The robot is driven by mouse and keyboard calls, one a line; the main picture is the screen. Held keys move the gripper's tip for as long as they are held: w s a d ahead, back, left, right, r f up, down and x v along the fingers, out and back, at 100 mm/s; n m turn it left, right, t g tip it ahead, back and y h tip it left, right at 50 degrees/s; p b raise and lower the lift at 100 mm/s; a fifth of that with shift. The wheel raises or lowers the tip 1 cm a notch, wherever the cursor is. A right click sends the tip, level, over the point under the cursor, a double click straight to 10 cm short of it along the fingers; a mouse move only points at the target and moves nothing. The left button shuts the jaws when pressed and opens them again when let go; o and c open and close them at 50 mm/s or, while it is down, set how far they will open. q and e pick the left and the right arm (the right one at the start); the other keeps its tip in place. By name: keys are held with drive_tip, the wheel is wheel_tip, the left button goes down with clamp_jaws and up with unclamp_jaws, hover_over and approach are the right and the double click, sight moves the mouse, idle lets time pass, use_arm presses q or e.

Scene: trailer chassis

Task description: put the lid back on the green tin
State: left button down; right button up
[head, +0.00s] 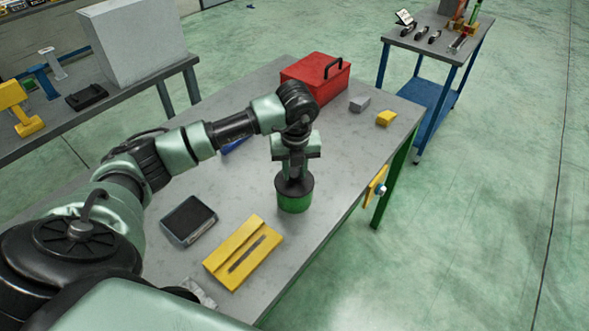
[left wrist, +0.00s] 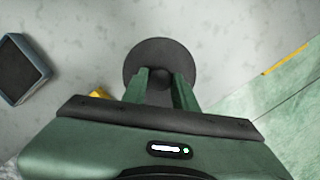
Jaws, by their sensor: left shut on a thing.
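The green tin (head: 294,203) stands upright on the grey workbench, near its right edge. A dark round lid (head: 294,187) is at the top of the tin and looks level and lined up with it. I cannot tell whether it is fully seated or just above the rim. My left gripper (head: 295,173) points straight down over the tin, shut on the lid's knob. In the left wrist view the lid (left wrist: 160,50) is a dark disc under the fingers (left wrist: 161,80), and it hides the tin. My right gripper is not in view.
On the workbench (head: 330,130) are a red toolbox (head: 312,80), a grey block (head: 359,104), a yellow block (head: 386,118), a dark-screened device (head: 188,220) and a yellow slotted box (head: 243,252). A blue-legged cart (head: 440,38) stands beyond. Bare bench surrounds the tin.

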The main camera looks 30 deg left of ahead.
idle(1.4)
use_arm(q)
drive_tip(key=shift+f+b, duration=0.15)
drive_tip(key=shift+b, duration=0.55)
idle(0.7)
drive_tip(key=c, duration=0.6)
unclamp_jaws()
drive_tip(key=shift+o, duration=0.2)
drive_tip(key=shift+r+p, duration=2.1)
drive_tip(key=shift+r, duration=1.45)
